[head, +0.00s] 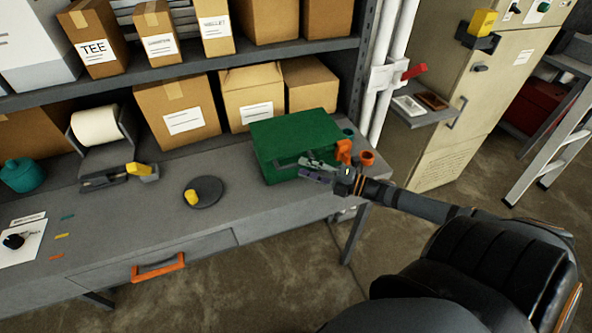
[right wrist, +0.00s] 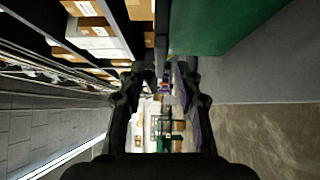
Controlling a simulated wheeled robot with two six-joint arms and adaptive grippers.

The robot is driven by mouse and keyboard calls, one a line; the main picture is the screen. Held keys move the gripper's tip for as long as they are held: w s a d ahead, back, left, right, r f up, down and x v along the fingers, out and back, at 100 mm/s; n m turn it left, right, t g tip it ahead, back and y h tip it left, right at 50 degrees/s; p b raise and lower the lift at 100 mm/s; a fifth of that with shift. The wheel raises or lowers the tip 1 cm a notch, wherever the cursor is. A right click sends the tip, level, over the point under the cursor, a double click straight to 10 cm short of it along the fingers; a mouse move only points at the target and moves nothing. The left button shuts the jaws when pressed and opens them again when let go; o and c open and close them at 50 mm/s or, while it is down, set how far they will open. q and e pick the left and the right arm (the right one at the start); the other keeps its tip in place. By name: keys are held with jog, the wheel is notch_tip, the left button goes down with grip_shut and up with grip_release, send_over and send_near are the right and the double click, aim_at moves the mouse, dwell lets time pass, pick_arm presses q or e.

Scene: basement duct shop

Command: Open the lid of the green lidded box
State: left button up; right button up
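The green lidded box (head: 292,132) stands at the right end of the grey workbench, and its lid looks shut. My right gripper (head: 307,170) is in front of the box's near side, close to a dark strip (head: 284,163) there; I cannot tell whether it touches. In the right wrist view the two fingers (right wrist: 158,85) are spread with nothing between them. The green box (right wrist: 225,22) fills the upper right of that view, beside the fingers. Part of the box front is hidden by my right gripper. My left gripper is not in view.
Orange items (head: 367,157) lie right of the box at the bench end. Cardboard boxes (head: 178,108) stand behind. A dark round dish (head: 207,193) with a yellow object sits left on the bench, with clear bench around it. A beige cabinet (head: 462,105) stands right.

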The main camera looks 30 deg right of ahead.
aim_at(299, 166)
jog(key=x, duration=0.1)
jog(key=b+x, duration=0.1)
jog(key=x, duration=0.1)
jog(key=shift+w+d+f+b, duration=0.1)
jog(key=shift+f+b, duration=0.2)
jog(key=shift+w+a+r, duration=0.25)
jog(key=shift+w, duration=0.1)
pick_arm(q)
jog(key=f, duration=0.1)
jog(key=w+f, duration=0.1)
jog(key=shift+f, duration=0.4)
pick_arm(e)
jog(key=shift+c, duration=0.3)
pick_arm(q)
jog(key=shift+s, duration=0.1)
pick_arm(e)
grip_shut()
